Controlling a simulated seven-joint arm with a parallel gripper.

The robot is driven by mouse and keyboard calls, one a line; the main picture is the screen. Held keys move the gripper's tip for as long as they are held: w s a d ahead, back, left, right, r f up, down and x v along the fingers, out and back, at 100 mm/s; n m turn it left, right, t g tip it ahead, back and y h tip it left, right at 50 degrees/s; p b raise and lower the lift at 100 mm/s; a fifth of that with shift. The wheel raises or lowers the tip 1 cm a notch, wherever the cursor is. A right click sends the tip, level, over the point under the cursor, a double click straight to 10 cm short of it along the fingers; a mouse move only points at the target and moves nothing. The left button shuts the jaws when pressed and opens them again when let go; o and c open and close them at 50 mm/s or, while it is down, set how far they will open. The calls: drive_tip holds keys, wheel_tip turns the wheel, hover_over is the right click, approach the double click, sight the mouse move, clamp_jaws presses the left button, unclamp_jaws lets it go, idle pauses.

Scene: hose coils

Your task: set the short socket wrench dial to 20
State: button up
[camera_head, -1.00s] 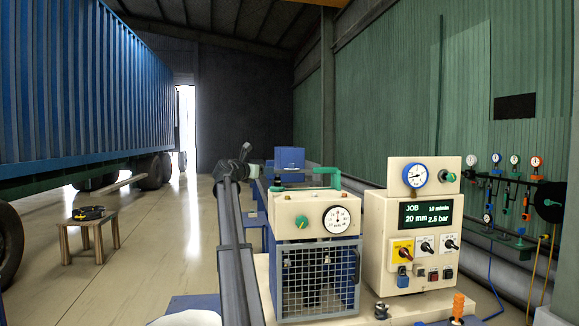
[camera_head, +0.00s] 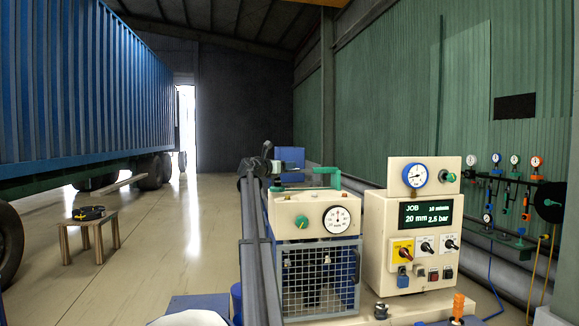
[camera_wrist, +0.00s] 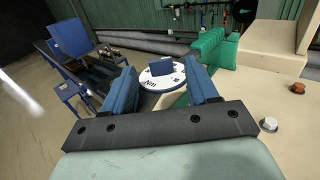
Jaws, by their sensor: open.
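A round white dial (camera_wrist: 160,74) with dark markings on its rim and a blue bar handle (camera_wrist: 161,67) shows in the wrist view. I cannot read its setting or confirm that it is the short socket wrench dial. My gripper (camera_wrist: 160,86) is open, one blue finger on each side of the dial in the picture; contact is not clear. In the head view my gripper (camera_head: 270,163) is small and dark, behind the cream machine top, and the dial cannot be made out. The control box display (camera_head: 426,214) reads JOB, 20 mm and 2.5 bar.
A cream machine (camera_head: 313,205) with a green knob, white gauge and mesh cage stands before the arm. The control box (camera_head: 413,268) stands to its right. A green part (camera_wrist: 208,47) lies right of the fingers. A low wooden table (camera_head: 95,220) stands left; the floor between is clear.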

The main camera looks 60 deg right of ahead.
drive_tip(key=shift+s+d, duration=0.1)
drive_tip(key=shift+d, duration=1.55)
drive_tip(key=c, duration=1.1)
